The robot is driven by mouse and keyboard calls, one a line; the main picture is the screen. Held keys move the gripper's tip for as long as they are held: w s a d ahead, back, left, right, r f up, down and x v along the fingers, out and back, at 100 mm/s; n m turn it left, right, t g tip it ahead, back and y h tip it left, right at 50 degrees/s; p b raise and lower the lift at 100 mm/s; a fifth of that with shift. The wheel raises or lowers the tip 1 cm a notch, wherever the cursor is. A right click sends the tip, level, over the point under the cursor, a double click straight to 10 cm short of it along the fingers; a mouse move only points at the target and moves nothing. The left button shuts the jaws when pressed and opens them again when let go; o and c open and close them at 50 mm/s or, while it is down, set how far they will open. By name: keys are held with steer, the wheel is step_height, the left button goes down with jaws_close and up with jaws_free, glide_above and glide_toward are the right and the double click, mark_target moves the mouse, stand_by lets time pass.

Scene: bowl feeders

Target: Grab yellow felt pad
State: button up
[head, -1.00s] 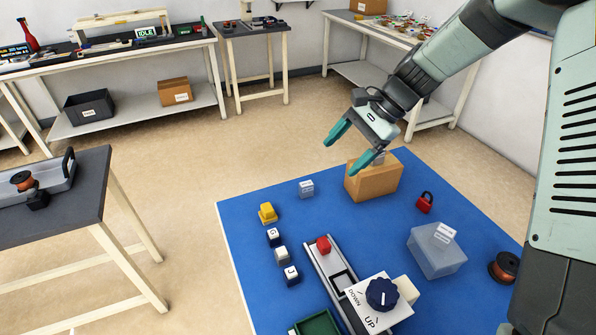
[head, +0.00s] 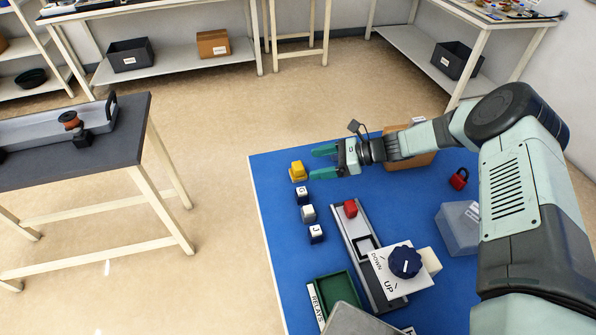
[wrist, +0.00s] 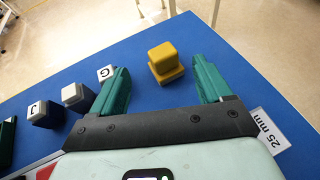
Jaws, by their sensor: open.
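The yellow felt pad (head: 298,171) is a small block with a narrower top on a wider base. It sits near the far left edge of the blue mat (head: 276,212). My gripper (head: 316,162) reaches toward it from the right, with its teal fingers open and empty. In the wrist view the yellow pad (wrist: 165,63) lies ahead between the two spread fingers, near and just past the level of their tips (wrist: 161,68). No contact shows.
A slotted rail with a red block (head: 350,208), a green tray (head: 338,290), a knob panel (head: 404,262), a clear box (head: 459,228) and a red padlock (head: 459,179) are also there. A "25 mm" label (wrist: 264,130) lies right.

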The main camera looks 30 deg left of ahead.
mark_target(301, 165)
steer(key=x, duration=0.6)
steer(key=shift+a+f, duration=0.1)
steer(key=shift+a, duration=0.3)
steer(key=c, duration=1.1)
